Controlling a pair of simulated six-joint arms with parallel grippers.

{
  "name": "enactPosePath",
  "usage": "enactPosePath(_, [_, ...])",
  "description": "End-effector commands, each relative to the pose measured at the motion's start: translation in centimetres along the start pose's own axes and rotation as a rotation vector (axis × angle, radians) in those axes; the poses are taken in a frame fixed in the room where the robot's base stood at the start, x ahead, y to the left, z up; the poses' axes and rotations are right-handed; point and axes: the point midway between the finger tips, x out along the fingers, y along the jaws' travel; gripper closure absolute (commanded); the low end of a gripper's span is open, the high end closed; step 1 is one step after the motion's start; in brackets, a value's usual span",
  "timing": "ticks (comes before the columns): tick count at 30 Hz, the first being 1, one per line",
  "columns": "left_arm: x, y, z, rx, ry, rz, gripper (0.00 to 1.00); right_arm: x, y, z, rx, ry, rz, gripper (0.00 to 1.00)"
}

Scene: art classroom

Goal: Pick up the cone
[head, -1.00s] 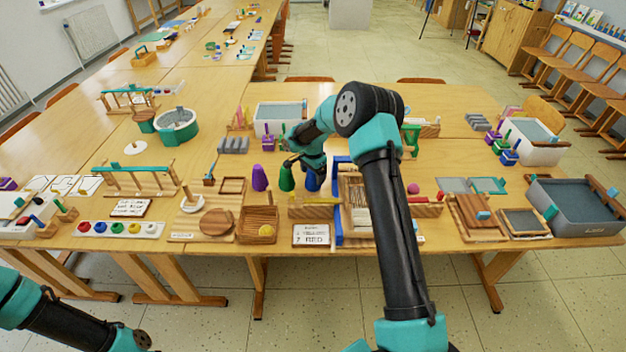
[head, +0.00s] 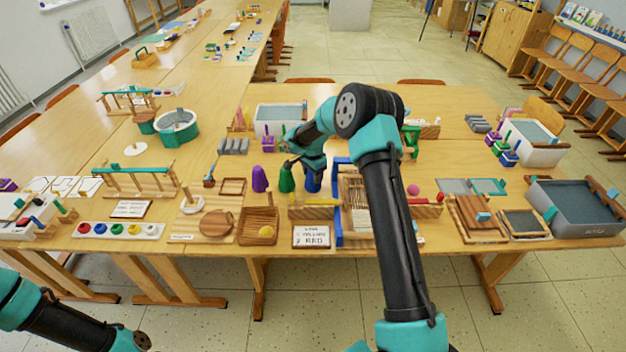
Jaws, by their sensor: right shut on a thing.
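Three small cones stand in a row on the wooden table: a purple cone (head: 259,180), a green cone (head: 286,181) and a blue cone (head: 313,183). My right gripper (head: 289,165) reaches down from the right and is shut on the upper part of the green cone. The green cone is upright, level with its neighbours; I cannot tell whether its base touches the table. The top of the blue cone is partly hidden by my right wrist. My left arm shows at the lower left, but its gripper is out of view.
A wooden box with a yellow ball (head: 266,232) and a word card (head: 312,236) lie in front of the cones. A blue frame (head: 338,215) stands close on the right. Grey blocks (head: 233,146) and a grey tub (head: 279,118) sit behind.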

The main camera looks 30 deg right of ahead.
Motion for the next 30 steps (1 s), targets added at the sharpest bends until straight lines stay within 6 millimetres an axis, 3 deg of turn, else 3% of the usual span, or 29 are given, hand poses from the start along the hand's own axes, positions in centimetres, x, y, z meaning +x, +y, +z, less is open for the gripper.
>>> enactPosePath(8, [0.0, 0.0, 0.0, 0.0, 0.0, 0.0, 0.57, -1.2, -0.1, 0.0, 0.0, 0.001, -0.001, 0.75])
enactPosePath(21, [0.0, 0.0, 0.0, 0.0, 0.0, 0.0, 0.57, -8.5, -0.1, 0.0, -0.001, 0.001, -0.003, 0.75])
enactPosePath(30, [0.0, 0.0, 0.0, 0.0, 0.0, 0.0, 0.57, -10.1, 0.0, 0.0, 0.0, 0.0, -0.001, 0.75])
